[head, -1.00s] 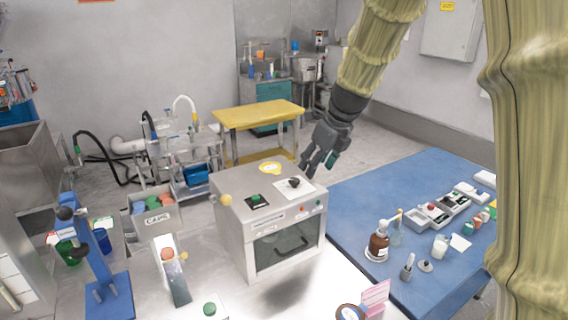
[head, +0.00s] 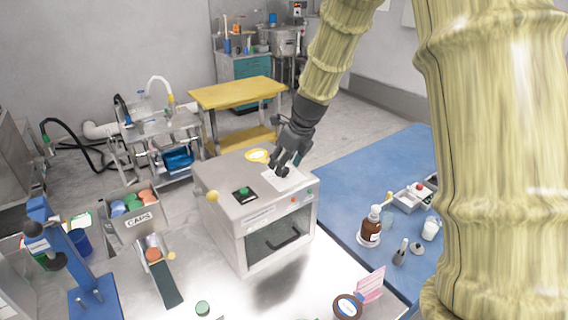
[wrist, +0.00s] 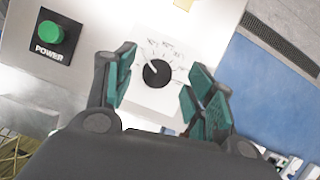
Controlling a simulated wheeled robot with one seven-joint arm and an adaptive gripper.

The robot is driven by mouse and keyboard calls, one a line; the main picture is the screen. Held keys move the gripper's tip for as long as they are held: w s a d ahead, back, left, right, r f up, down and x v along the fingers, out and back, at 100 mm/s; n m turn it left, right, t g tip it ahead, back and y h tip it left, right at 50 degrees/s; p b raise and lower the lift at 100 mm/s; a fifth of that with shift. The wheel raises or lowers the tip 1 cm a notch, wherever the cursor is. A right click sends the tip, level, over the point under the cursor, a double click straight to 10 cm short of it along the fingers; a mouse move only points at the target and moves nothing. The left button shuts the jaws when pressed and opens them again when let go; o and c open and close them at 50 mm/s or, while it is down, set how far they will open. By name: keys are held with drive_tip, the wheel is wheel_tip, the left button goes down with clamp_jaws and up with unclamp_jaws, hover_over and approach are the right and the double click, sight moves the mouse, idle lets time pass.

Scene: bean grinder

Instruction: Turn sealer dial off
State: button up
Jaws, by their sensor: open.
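The sealer (head: 232,212) is a metal box with a dark front window and handle, standing on the steel table. On its top, a black dial (wrist: 157,73) sits on a white label plate (wrist: 150,98) with marks around it. The dial's pale pointer line points up and left in the wrist view. My gripper (head: 279,170) is over the plate at the sealer's top right and hides most of the dial in the head view. In the wrist view my gripper (wrist: 160,88) is open, with one teal-padded finger on each side of the dial. I cannot tell whether they touch it.
A green POWER button (wrist: 50,33) is left of the dial. A yellow knob (head: 212,196) is on the sealer's left side. A CAPS bin (head: 140,217) stands left. A brown bottle (head: 370,232) stands on the blue bench to the right.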

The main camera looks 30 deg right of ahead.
drive_tip(key=shift+w+f, duration=0.4)
drive_tip(key=shift+f, duration=0.25)
drive_tip(key=shift+s, duration=0.25)
drive_tip(key=shift+s+r, duration=0.35)
drive_tip(key=shift+s, duration=0.5)
drive_tip(key=shift+w+f, duration=0.65)
drive_tip(key=shift+w, duration=0.25)
drive_tip(key=shift+c, duration=0.5)
drive_tip(key=c, duration=0.4)
drive_tip(key=shift+s+r, duration=0.25)
drive_tip(key=c, duration=0.5)
